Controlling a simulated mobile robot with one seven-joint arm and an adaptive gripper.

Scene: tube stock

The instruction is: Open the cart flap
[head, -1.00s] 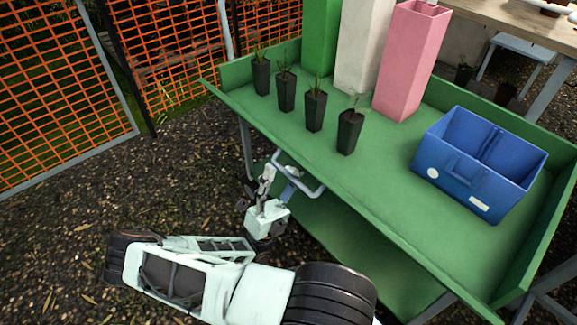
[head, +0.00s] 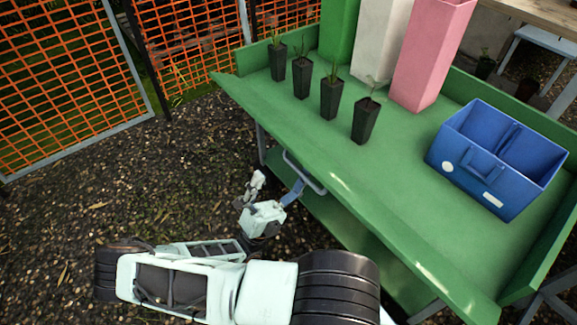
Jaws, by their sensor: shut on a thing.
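The cart (head: 390,195) is green, with a long front flap (head: 380,235) along the side nearest me. The flap leans outward from the cart top and catches bright glints of light. A grey U-shaped handle (head: 289,160) stands out from the flap near its left part. My gripper (head: 277,187) is at the handle's lower left and is shut on it. One pale finger points up beside it and a bluish finger reaches to the bar. The exact contact is small and hard to see.
Several black plant pots (head: 328,98), a pink bin (head: 425,60), a white bin (head: 378,45), a green bin (head: 338,30) and a blue divided tote (head: 495,160) stand on the cart. Orange mesh fencing (head: 65,85) stands at left. The gravel ground (head: 130,195) is clear.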

